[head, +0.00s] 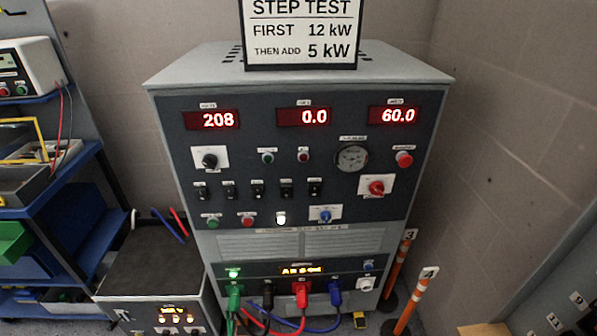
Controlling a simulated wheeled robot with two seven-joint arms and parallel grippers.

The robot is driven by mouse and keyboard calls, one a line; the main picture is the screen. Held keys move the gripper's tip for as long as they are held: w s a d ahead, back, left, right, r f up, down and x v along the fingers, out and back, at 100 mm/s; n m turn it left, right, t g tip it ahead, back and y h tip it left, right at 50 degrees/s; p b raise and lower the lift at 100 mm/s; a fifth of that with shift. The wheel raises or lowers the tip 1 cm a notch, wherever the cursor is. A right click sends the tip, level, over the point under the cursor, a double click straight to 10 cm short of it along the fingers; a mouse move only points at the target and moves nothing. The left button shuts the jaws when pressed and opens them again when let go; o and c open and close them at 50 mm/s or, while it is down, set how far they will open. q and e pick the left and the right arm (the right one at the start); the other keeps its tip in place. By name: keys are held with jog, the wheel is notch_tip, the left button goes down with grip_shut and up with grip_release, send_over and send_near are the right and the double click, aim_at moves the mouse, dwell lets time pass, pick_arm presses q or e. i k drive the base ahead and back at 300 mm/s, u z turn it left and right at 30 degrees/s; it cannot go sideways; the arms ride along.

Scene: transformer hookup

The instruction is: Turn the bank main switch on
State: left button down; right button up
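The load bank cabinet (295,150) stands in the middle of the head view, with a dark control panel. Its labels are too small to read, so I cannot tell for certain which control is the bank main switch. A red rotary knob on a white plate (376,188) sits at the panel's right. A black rotary knob on a white plate (209,160) is at upper left, and a blue rotary knob (325,214) is low at centre right. Several small black toggles (258,188) form a row. The displays (304,117) read 208, 0.0 and 60.0. Neither gripper is in view.
Coloured cable plugs (301,292) fill the lower panel. A dark box (160,270) and blue shelving (75,230) stand left. Orange posts (398,265) stand right.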

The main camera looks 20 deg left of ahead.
aim_at(376, 188)
jog(key=u, duration=1.7)
jog(key=k, duration=1.25)
jog(key=z, duration=2.15)
jog(key=i, duration=0.5)
jog(key=z, duration=0.15)
